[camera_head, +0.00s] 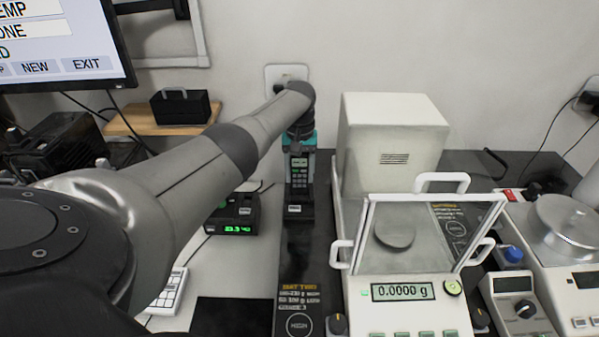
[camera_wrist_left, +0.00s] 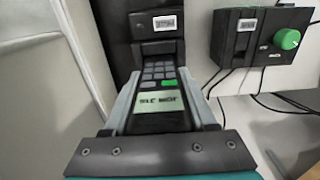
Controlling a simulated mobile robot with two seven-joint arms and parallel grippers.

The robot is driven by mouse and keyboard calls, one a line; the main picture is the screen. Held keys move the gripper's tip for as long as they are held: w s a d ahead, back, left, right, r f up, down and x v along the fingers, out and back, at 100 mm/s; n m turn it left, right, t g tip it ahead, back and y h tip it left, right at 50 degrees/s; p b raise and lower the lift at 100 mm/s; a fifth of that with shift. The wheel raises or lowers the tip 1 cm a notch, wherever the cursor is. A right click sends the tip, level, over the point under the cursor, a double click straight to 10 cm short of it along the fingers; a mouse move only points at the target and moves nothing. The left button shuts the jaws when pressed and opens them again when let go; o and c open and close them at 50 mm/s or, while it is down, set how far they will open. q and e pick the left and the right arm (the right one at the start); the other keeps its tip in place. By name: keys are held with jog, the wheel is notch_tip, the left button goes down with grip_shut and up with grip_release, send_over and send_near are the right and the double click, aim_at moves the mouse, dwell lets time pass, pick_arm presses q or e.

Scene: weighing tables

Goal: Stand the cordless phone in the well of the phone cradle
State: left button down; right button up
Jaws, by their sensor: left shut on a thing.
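The cordless phone (camera_head: 299,171) is dark with a small lit screen, grey keys and a green key. It is upright, and it also shows in the left wrist view (camera_wrist_left: 158,72). My left gripper (camera_head: 300,153) is shut on its upper part, with a finger on each side. The phone cradle (camera_head: 299,211) is black with a white label, directly below the phone; it also shows in the left wrist view (camera_wrist_left: 157,27). The phone's lower end meets the cradle in both views. The well is hidden, so I cannot tell how deep the phone sits. My right gripper is out of view.
A black device with a green display (camera_head: 233,216) stands close left of the cradle. A balance with a glass shield (camera_head: 402,292) and a white box (camera_head: 392,135) stand close on the right. A keypad (camera_head: 168,292) lies at front left. The wall is just behind.

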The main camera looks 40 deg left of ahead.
pick_arm(q)
jog(key=shift+f+b, duration=0.35)
jog(key=shift+f, duration=0.25)
grip_release()
dwell(0.5)
dwell(0.3)
jog(key=shift+r+p, duration=3.8)
jog(key=shift+p, duration=0.3)
